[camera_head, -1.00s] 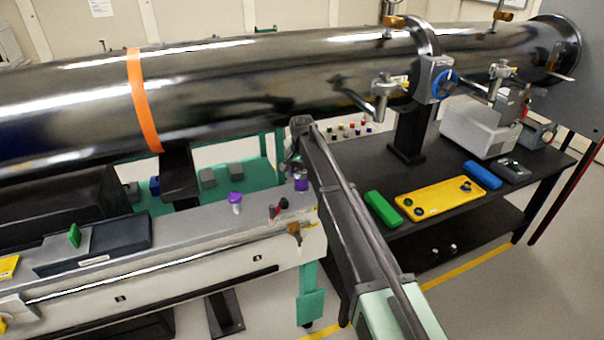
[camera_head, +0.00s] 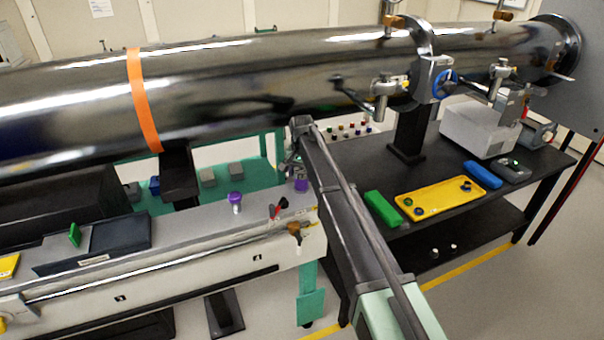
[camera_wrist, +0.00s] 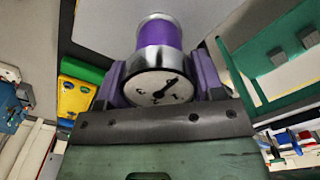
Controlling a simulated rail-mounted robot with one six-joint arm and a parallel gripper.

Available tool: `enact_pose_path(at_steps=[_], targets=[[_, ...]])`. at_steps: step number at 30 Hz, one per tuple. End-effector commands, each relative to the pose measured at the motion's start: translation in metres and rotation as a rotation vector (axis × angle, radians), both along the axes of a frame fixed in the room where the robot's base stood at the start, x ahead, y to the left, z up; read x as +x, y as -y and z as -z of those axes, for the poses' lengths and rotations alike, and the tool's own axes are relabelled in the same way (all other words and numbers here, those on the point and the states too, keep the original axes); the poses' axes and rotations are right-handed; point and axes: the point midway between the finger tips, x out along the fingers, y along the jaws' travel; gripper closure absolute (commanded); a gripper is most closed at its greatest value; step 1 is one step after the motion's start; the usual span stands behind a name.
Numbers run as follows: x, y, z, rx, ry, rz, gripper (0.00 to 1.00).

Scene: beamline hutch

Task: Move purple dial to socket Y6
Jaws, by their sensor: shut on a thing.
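In the wrist view, my gripper (camera_wrist: 158,82) is shut on the purple dial (camera_wrist: 160,34). The dial has a purple barrel, a silver rim and a white face with a black pointer, which faces the wrist camera. A purple finger stands on each side of it. In the head view, purple shows at my gripper (camera_head: 300,186) at the end of my arm, by the right end of the grey rail bench (camera_head: 180,236). The arm partly hides this area. No label reading Y6 can be made out, so I cannot tell which socket it is.
A purple-capped post (camera_head: 236,200) stands on the bench left of my gripper, with a small red and black item (camera_head: 276,211) nearby. The long black pipe (camera_head: 230,90) runs behind and above. A yellow tray (camera_head: 440,198) and a green block (camera_head: 382,209) lie on the black table.

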Motion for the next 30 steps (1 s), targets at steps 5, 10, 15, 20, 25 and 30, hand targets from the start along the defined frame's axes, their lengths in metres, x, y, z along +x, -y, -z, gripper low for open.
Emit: enact_pose_path(at_steps=[5, 10, 15, 20, 25, 30], targets=[[-0.001, 0.0, 0.0, -0.001, -0.001, 0.0, 0.26], [0.0, 0.0, 0.0, 0.0, -0.001, 0.0, 0.09], [0.0, 0.0, 0.0, 0.0, 0.0, 0.0, 0.09], [0.0, 0.0, -0.011, 0.0, 0.0, 0.0, 0.09], [0.0, 0.0, -0.047, 0.0, 0.0, 0.0, 0.09], [0.0, 0.0, -0.091, 0.0, -0.001, 0.0, 0.09]])
